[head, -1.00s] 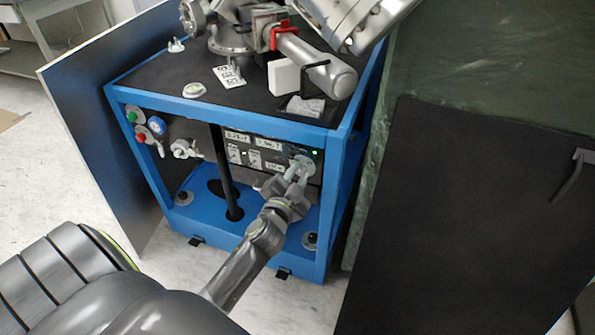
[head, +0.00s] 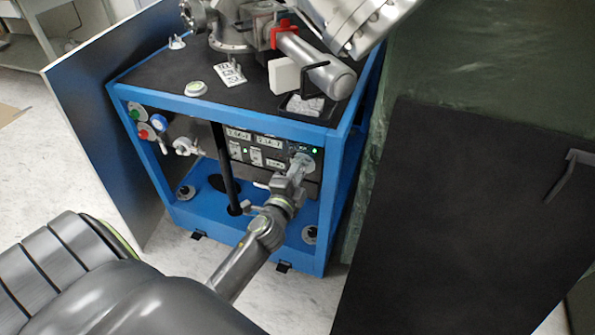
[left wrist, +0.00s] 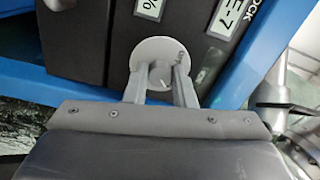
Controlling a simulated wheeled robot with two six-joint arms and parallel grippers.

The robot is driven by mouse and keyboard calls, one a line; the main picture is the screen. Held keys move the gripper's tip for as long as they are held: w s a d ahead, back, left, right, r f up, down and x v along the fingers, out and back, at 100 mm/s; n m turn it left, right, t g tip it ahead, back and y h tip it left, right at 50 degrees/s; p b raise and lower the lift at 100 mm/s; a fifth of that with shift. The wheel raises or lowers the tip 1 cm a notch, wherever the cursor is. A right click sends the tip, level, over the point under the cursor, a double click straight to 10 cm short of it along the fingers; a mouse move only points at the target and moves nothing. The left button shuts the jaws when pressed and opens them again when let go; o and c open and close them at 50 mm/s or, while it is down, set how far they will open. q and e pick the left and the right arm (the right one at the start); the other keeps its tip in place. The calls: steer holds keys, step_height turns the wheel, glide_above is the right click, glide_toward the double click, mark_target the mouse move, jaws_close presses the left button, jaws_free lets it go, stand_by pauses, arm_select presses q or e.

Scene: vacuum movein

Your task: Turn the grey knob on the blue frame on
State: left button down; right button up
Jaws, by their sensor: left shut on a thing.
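The grey knob (left wrist: 160,75) sits on a round pale plate on the dark front panel of the blue frame (head: 338,160). In the left wrist view my left gripper (left wrist: 160,82) has one finger on each side of the knob and is shut on it. A white line shows on the knob's face, slanted in the picture. In the head view my left gripper (head: 299,167) reaches the right part of the panel and mostly covers the knob. My right gripper is not in view.
A green light (head: 314,151) glows at the panel's upper right. A black post (head: 224,165) stands left of my arm inside the frame. Metal equipment (head: 315,65) stands on top.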

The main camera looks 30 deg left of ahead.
arm_select(q)
steer(key=shift+f, duration=0.1)
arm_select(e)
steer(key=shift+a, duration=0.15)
arm_select(q)
steer(key=c, duration=1.2)
jaws_free()
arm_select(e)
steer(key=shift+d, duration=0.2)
arm_select(q)
steer(key=b+v, duration=0.1)
steer(key=v, duration=1.6)
steer(key=shift+s+b, duration=0.25)
steer(key=shift+b, duration=0.1)
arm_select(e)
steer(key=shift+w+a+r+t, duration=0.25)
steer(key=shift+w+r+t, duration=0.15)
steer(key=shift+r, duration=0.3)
